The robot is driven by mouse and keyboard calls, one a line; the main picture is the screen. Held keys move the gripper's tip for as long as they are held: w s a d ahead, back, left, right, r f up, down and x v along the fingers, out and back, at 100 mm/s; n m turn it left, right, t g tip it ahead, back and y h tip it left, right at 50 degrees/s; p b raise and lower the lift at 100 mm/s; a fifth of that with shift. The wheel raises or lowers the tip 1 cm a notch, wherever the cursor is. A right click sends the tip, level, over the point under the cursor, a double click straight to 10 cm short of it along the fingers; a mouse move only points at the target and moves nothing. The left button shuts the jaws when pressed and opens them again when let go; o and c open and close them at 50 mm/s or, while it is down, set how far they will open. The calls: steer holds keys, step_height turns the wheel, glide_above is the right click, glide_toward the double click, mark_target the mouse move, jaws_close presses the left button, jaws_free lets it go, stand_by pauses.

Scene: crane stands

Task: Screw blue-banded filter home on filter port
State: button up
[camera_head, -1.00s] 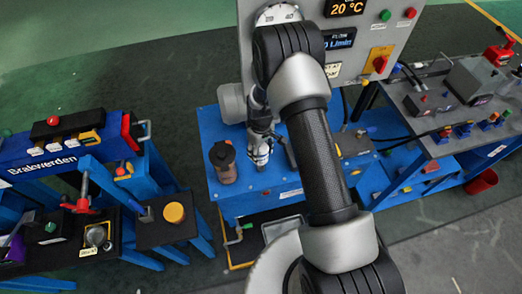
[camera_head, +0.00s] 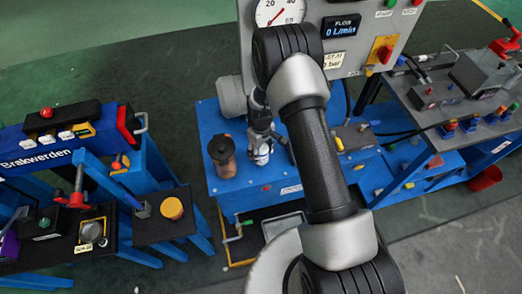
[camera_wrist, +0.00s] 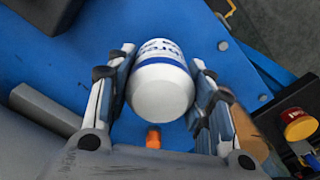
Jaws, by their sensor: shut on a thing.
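The filter (camera_wrist: 162,85) is a white cylinder with a blue band and blue lettering, seen from its rounded white end in the wrist view. My gripper (camera_wrist: 162,98) is shut on it, with one finger along each side. In the head view my gripper (camera_head: 262,148) is low over the blue bench (camera_head: 285,190), and the small white filter (camera_head: 261,157) shows at its tip. I cannot make out the filter port, nor tell whether the filter touches it.
A brown cylinder with a dark cap (camera_head: 222,155) stands on the bench just left of my gripper. A panel with a gauge (camera_head: 280,11) rises behind. Other stands are at left (camera_head: 60,150) and right (camera_head: 440,100). An orange fitting (camera_wrist: 153,137) is below the filter.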

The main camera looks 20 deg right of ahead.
steer(key=shift+f+b, duration=0.75)
steer(key=shift+f, duration=0.15)
steer(key=m, duration=0.3)
steer(key=shift+b, duration=0.3)
steer(key=shift+m, duration=1.1)
steer(key=shift+m+b, duration=0.3)
steer(key=shift+m, duration=2.3)
